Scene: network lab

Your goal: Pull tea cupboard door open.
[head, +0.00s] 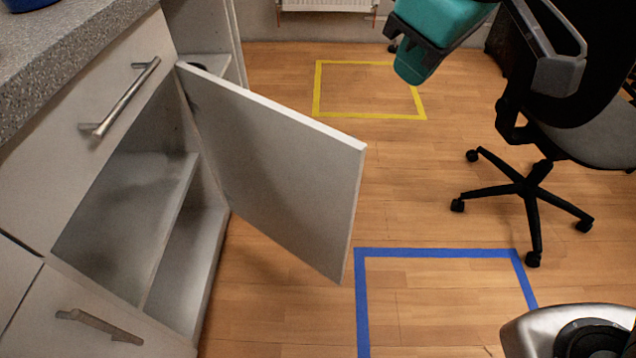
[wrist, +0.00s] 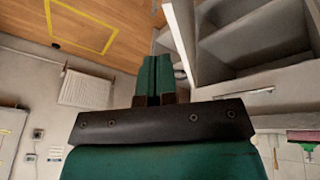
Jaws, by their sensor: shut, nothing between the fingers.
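The cupboard door (head: 275,165) stands wide open in the head view, swung out from the grey cupboard (head: 125,205). Its plain inner face is towards me; its outer face and any handle on it are hidden. Inside the cupboard are empty-looking shelves. The door also shows edge-on in the wrist view (wrist: 181,42), with the open interior to its right. My gripper (head: 414,62), teal and black, is up and to the right of the door in the head view, apart from it. In the wrist view its green fingers (wrist: 153,80) are together with nothing between them.
A drawer with a bar handle (head: 122,98) is above the opening, under a speckled worktop (head: 75,55). Another handle (head: 100,327) is at lower left. A black office chair (head: 535,185) stands at right.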

